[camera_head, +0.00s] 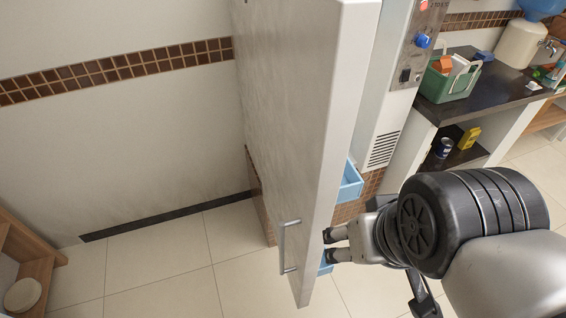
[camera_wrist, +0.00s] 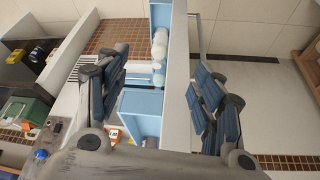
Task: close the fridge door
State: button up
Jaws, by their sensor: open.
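The fridge door (camera_head: 305,130) is a tall, pale grey panel standing open in the head view. Its vertical bar handle (camera_head: 287,247) is low on the left face. Light-blue bins (camera_head: 350,181) show on the right, inner side. My gripper (camera_head: 327,246) is at the right of the door, low down, with its fingertips close to the door's edge. Whether they touch it I cannot tell. In the wrist view, my gripper (camera_wrist: 157,85) is open, with the door's pale edge (camera_wrist: 178,120) and blue bins (camera_wrist: 140,112) showing between its fingers.
A dark counter (camera_head: 470,92) with a green basket (camera_head: 447,82) stands at the right. A wooden shelf (camera_head: 28,250) is at the far left. The tiled floor (camera_head: 160,270) left of the door is clear up to the wall.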

aim_at(310, 59)
jog(key=k+j, duration=0.1)
jog(key=j, duration=0.2)
jog(key=k+j+z, duration=0.1)
jog(key=j, duration=0.25)
jog(key=k+j, duration=0.15)
jog(key=j, duration=0.15)
jog(key=k+j, duration=0.1)
jog(key=j, duration=0.2)
jog(key=z, duration=0.05)
